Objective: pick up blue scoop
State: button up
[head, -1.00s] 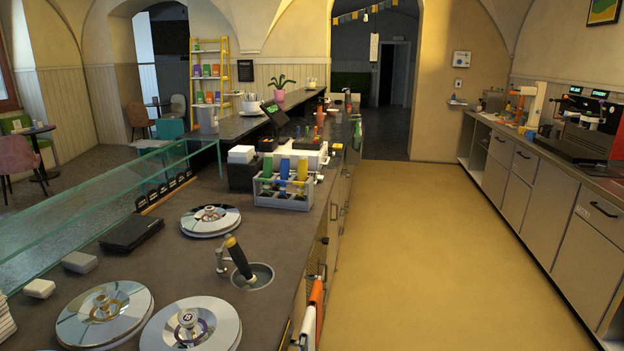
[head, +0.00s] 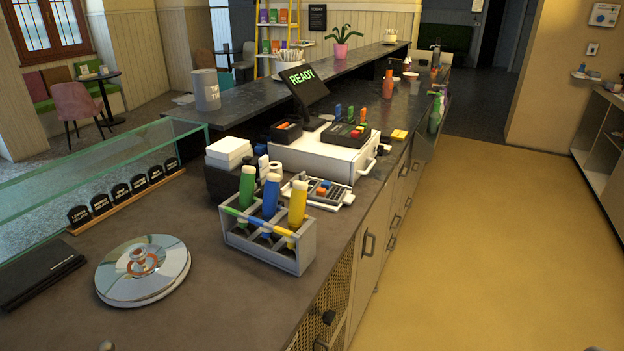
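The blue scoop (head: 271,196) stands handle-up in a grey rack (head: 280,259) on the counter. It is the middle one of three scoops. A green-handled scoop (head: 247,187) is on its left and a yellow-handled scoop (head: 297,204) on its right. The scoops' lower ends are partly hidden by the rack's front bars. My gripper is not in view.
A lidded gelato well (head: 143,272) lies left of the rack, beside a black folder (head: 38,272). A glass guard (head: 100,185) edges the counter. Black and white containers (head: 228,170), a card terminal (head: 318,192) and a till (head: 320,155) stand behind. The floor at right is clear.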

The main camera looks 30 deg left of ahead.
aim_at(270, 196)
jog(key=i, duration=1.65)
jog(key=u, duration=4.45)
